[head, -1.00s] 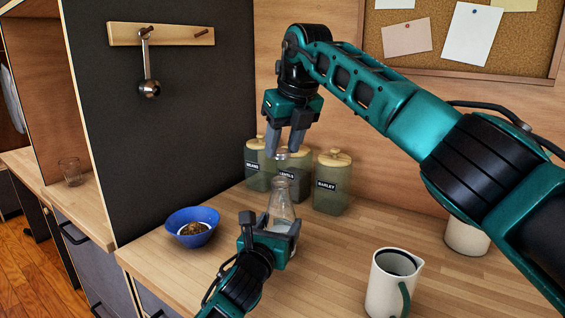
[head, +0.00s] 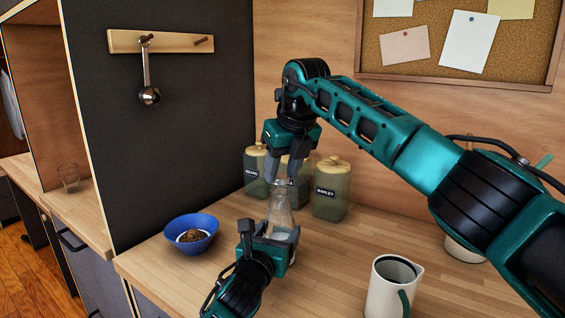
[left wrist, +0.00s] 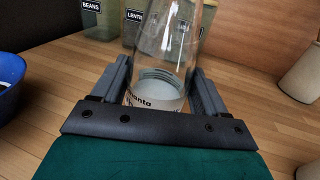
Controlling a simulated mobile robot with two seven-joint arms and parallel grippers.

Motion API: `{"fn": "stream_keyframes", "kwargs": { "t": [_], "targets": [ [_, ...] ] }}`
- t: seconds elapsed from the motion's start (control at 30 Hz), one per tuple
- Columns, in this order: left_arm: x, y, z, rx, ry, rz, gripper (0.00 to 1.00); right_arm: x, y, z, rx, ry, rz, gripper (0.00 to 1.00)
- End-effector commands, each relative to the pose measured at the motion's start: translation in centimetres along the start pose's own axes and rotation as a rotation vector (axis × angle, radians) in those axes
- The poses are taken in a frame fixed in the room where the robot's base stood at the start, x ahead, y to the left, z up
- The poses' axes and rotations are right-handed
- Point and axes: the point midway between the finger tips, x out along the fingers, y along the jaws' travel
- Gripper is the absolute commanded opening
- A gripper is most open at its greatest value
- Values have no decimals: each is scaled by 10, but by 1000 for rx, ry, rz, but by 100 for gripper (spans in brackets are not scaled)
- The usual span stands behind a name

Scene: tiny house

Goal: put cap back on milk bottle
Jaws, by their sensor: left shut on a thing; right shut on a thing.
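The clear glass milk bottle (head: 279,213) stands upright on the wooden counter, with a little white milk in the bottom. My left gripper (head: 270,236) is shut around its lower body; the left wrist view shows the bottle (left wrist: 165,50) between both fingers of my left gripper (left wrist: 162,82). My right gripper (head: 281,178) points down over the bottle's mouth, shut on the small greyish cap (head: 280,183). The cap is in line with the mouth, at or just above the rim; I cannot tell whether it is seated. The left wrist view cuts off the bottle's top.
Green glass canisters with wooden lids, including the barley one (head: 331,192), stand close behind the bottle. A blue bowl (head: 191,233) with brown contents is to the left. A white pitcher (head: 389,289) stands front right. The counter between bottle and pitcher is clear.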

Motion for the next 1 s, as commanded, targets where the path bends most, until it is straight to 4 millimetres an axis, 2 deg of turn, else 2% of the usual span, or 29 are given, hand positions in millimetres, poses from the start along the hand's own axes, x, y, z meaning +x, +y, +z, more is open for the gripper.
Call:
{"fn": "stream_keyframes", "kwargs": {
  "t": [1.0],
  "targets": [
    [0, 0, -1, 0, 1, 0, 19, 12, 1, -5, -2, 0, 1, 16]
  ]
}}
